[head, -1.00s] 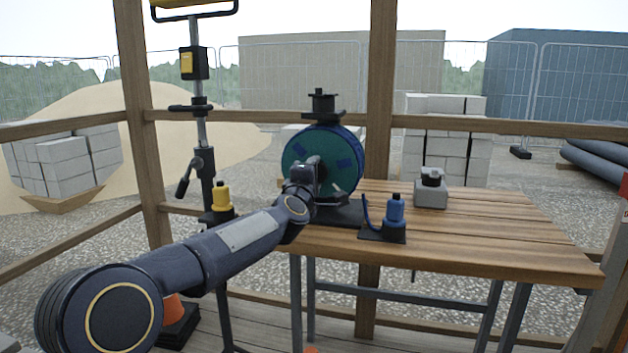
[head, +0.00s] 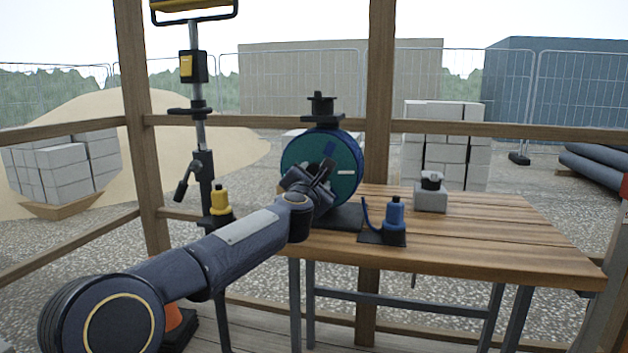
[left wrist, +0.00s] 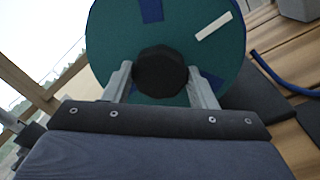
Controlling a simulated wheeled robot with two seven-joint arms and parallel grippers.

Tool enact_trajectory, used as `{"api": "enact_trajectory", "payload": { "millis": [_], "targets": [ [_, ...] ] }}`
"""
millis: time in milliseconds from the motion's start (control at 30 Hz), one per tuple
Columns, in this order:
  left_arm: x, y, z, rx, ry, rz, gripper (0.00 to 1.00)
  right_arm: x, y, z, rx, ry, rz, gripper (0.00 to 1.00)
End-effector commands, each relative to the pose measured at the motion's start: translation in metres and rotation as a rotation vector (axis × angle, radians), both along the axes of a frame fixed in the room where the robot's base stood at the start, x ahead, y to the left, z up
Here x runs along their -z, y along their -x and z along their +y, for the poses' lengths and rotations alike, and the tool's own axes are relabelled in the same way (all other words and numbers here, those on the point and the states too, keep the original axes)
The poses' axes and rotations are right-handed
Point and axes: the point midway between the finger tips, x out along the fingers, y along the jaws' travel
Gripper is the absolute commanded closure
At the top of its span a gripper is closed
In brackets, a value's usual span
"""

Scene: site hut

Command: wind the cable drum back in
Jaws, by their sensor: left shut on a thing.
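The cable drum (head: 346,165) is a teal disc with blue patches and one white mark, standing upright on a dark base at the left end of the wooden table. It fills the top of the left wrist view (left wrist: 110,40). My left gripper (head: 318,174) is in front of the drum's face. In the left wrist view its fingers (left wrist: 160,84) are shut on a black round knob (left wrist: 160,72) at the drum face. The head view mostly hides this knob behind the gripper. My right gripper is not in view.
A blue plug (head: 395,213) with a blue cable sits on a dark plate right of the drum. A grey box (head: 431,198) stands behind it. The table's right half (head: 510,235) is clear. A lamp stand (head: 200,130) and wooden post (head: 381,90) are nearby.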

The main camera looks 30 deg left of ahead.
Motion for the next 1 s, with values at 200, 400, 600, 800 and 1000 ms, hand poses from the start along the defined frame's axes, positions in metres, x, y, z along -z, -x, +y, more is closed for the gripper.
{"api": "enact_trajectory", "payload": {
  "millis": [200,400,600,800,1000],
  "targets": [
    [0.0016,-0.0003,-0.0001,0.0,0.07,-0.014,0.89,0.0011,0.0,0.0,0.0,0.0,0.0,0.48],
    [0.0017,-0.0004,-0.0002,-0.001,0.091,-0.019,0.89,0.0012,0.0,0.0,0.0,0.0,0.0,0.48],
    [0.0017,-0.0003,-0.0001,-0.001,0.093,-0.019,0.89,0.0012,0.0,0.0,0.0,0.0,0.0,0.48],
    [0.0018,-0.0003,0.0,-0.001,0.092,-0.019,0.42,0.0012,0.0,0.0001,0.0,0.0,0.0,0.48],
    [0.001,-0.0002,0.0,0.0,0.09,-0.02,0.26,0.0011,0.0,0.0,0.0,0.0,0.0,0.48]
  ]
}}
